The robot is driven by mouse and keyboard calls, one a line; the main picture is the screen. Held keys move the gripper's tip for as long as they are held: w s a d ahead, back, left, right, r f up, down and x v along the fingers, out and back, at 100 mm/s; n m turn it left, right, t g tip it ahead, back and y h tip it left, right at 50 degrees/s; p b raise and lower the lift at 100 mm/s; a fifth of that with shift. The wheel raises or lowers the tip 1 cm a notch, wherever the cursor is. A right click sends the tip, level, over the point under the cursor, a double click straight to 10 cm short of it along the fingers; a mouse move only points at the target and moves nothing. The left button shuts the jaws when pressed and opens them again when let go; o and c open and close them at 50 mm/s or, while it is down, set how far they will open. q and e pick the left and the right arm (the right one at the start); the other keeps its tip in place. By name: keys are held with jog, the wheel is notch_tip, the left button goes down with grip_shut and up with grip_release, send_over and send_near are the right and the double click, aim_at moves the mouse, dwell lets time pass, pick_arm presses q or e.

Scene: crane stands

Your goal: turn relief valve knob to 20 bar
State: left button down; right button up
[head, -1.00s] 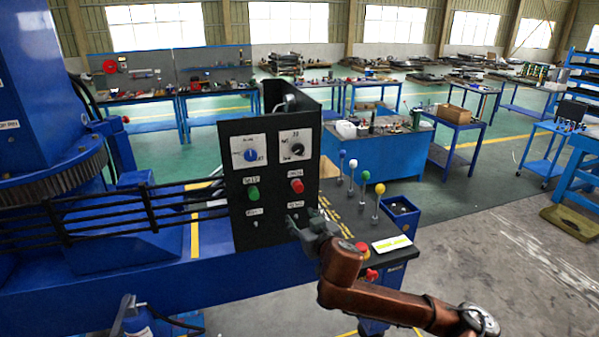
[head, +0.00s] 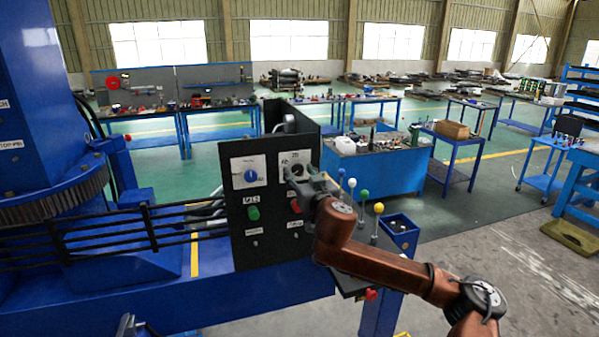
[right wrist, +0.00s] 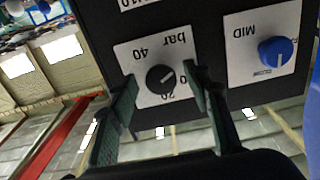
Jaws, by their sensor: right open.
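The relief valve knob (right wrist: 160,78) is black on a white dial plate marked 0, 20, 40 and bar, upside down in the right wrist view. A pale mark on the knob points up-right there, toward the 0 side. My right gripper (right wrist: 162,82) is open, with one fingertip on each side of the knob and no clear contact. In the head view my right gripper (head: 306,178) is in front of the black panel (head: 240,222) and partly covers the white dial plate (head: 301,157). My left gripper is out of view.
A blue knob (head: 251,176) sits left of the dial, with a green button (head: 253,213) and a red button (head: 296,206) below. Black railings (head: 150,228) lie to the left.

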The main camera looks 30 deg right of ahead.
jog(key=shift+w, duration=0.1)
jog(key=shift+c, duration=0.6)
jog(key=c, duration=1)
jog(key=shift+c, duration=0.2)
